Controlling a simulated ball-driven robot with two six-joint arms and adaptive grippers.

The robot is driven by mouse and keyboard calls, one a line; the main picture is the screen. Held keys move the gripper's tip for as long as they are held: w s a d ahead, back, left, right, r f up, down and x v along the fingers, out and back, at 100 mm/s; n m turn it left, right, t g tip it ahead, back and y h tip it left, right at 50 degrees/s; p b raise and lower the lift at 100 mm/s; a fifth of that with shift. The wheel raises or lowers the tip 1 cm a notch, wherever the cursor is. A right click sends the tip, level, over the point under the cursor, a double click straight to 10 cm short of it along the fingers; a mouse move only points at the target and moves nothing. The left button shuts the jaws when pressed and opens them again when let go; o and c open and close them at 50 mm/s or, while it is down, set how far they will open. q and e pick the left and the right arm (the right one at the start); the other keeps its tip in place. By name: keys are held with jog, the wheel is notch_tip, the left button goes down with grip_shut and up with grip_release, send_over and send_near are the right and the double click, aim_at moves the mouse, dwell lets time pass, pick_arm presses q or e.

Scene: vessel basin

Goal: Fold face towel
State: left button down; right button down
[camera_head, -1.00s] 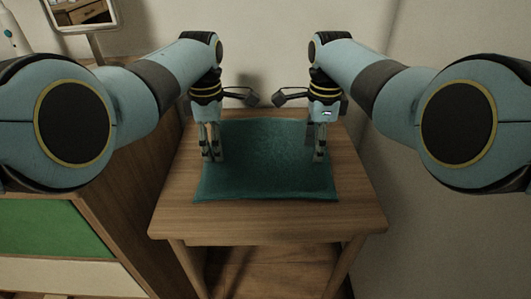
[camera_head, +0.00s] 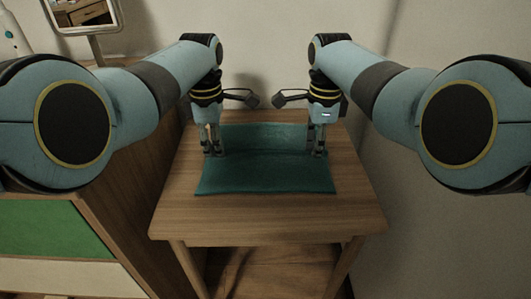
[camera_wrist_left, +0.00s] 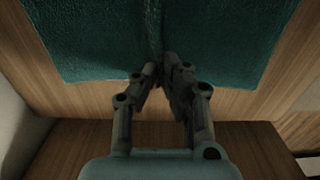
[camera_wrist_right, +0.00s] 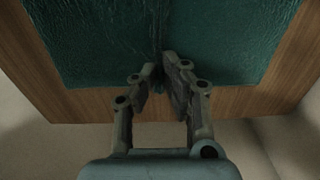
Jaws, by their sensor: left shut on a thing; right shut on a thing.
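The teal face towel (camera_head: 265,178) lies on the small wooden table, with a raised crease running across it between my two grippers. My left gripper (camera_head: 213,154) is at the towel's left edge, shut on it; in the left wrist view its fingertips (camera_wrist_left: 165,75) pinch the towel (camera_wrist_left: 90,40) at the crease. My right gripper (camera_head: 318,155) is at the right edge, shut on it; in the right wrist view its fingertips (camera_wrist_right: 165,75) pinch the towel (camera_wrist_right: 90,40) at the crease. Parts of the towel's side edges are hidden behind the fingers.
The wooden table (camera_head: 265,215) has bare wood in front of the towel and along its sides. A wooden cabinet (camera_head: 135,205) stands close on the left, with a mirror (camera_head: 82,14) above. A wall (camera_head: 270,50) rises behind the table.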

pick_arm(q)
jog(key=shift+s+f, duration=0.15)
pick_arm(e)
jog(key=shift+s+f, duration=0.15)
jog(key=shift+s, duration=0.05)
